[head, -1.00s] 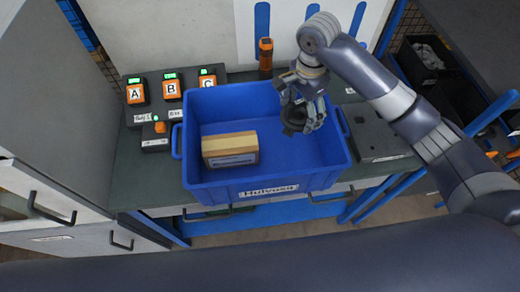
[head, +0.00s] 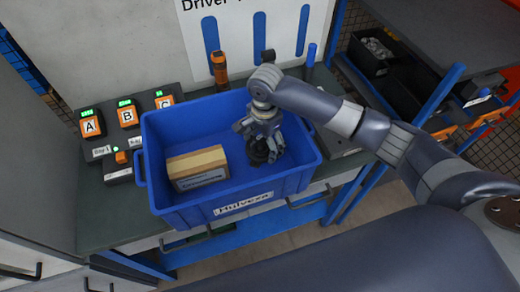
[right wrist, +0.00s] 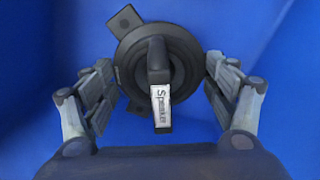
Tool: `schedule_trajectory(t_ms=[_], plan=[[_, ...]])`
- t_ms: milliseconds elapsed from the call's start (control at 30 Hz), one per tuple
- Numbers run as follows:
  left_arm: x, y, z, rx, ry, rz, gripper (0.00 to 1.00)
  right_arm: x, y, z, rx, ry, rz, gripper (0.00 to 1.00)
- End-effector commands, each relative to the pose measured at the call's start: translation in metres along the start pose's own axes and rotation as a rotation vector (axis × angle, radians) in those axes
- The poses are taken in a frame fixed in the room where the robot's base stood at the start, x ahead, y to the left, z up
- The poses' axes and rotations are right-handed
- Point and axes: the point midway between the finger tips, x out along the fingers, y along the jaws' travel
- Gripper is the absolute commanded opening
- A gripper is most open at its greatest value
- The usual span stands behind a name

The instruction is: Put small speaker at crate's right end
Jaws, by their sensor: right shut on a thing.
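The small speaker (head: 263,153) is a dark round piece, low inside the blue crate (head: 283,188), in its right half. In the right wrist view the speaker (right wrist: 157,68) shows a raised middle bar with a white label reading "Speaker". My right gripper (head: 261,139) reaches down into the crate from above and is shut on the speaker. In the right wrist view its fingers (right wrist: 160,82) flank the speaker on both sides, over the blue crate floor. I cannot tell whether the speaker touches the floor. My left gripper is not in view.
A tan and grey box (head: 197,168) lies in the crate's left half, apart from the speaker. Orange units marked A, B and C (head: 127,116) stand left of the crate. An orange-black tool (head: 219,69) stands behind it. Crate walls surround my gripper.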

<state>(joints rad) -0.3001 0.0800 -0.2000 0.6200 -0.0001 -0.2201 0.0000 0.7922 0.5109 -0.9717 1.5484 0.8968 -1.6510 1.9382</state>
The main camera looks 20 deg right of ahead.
Motion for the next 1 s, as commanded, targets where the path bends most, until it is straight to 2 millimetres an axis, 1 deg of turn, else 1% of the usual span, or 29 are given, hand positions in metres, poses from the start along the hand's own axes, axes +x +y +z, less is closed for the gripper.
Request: schedule_trajectory(t_ms=[100,233,300,633,667,700,733,767,1000], plan=[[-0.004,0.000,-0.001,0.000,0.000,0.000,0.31,0.016,0.002,0.000,0.000,0.001,0.004,0.48],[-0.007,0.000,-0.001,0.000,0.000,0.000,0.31,0.032,0.002,0.000,0.001,0.001,0.002,0.48],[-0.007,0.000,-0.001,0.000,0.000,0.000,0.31,0.035,0.001,0.000,0.000,0.001,0.001,0.48],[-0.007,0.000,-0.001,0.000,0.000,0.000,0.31,0.038,0.001,0.000,0.000,0.000,0.000,0.48],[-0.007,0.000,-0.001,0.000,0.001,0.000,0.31,0.039,0.002,0.000,-0.001,0.000,0.001,0.82],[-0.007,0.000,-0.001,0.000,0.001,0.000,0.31,0.039,0.001,0.000,-0.001,0.000,0.001,0.91],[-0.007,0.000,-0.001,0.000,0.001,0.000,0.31,0.039,0.002,0.000,-0.001,0.000,0.001,0.97],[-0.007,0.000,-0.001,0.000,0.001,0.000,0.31,0.039,0.002,0.000,-0.001,0.001,0.001,0.99],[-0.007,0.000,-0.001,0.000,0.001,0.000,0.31,0.039,0.002,0.000,0.000,0.001,0.001,0.99]])
